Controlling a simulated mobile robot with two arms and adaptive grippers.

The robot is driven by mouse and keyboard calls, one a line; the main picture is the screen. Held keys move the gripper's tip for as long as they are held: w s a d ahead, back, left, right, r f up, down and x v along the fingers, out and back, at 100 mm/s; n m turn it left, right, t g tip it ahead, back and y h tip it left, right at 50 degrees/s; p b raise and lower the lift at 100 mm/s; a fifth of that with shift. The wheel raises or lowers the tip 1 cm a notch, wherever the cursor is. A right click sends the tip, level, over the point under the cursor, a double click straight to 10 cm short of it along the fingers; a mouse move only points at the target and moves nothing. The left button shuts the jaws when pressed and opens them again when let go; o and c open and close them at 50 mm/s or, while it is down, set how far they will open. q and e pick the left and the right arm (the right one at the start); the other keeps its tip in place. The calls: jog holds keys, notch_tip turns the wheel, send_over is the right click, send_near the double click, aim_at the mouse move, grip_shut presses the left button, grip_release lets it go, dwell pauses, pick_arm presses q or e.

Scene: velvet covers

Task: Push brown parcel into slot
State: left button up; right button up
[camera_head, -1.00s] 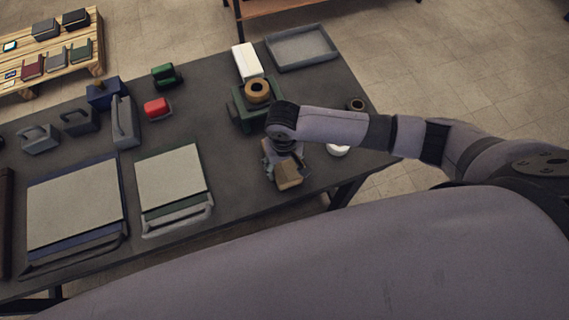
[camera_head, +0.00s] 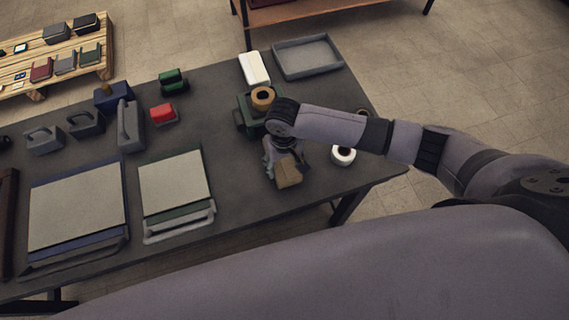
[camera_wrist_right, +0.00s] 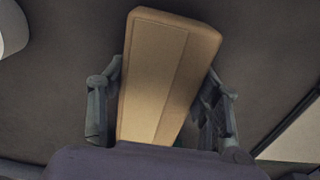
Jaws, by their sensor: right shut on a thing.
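The brown parcel (camera_head: 288,171) is a small box with a lengthwise seam, near the front right of the dark table. My right gripper (camera_head: 282,162) is shut on it. In the right wrist view the parcel (camera_wrist_right: 160,75) stands between the two fingers of the gripper (camera_wrist_right: 160,110), tilted a little. Whether the parcel touches the table is hard to tell. No slot can be made out for certain. My left gripper is not in view.
A green device with a tan tape roll (camera_head: 262,97) stands behind the gripper. A white roll (camera_head: 343,155) lies close on its right. Board stacks (camera_head: 173,182) lie to the left, with bare table between. A grey tray (camera_head: 307,57) sits at the back.

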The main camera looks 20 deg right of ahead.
jog(key=shift+w+b, duration=0.4)
jog(key=shift+w, duration=1.8)
jog(key=shift+p, duration=0.55)
jog(key=o, duration=1.5)
jog(key=shift+r, duration=0.1)
notch_tip(320, 180, up, 12)
jog(key=shift+s, duration=0.1)
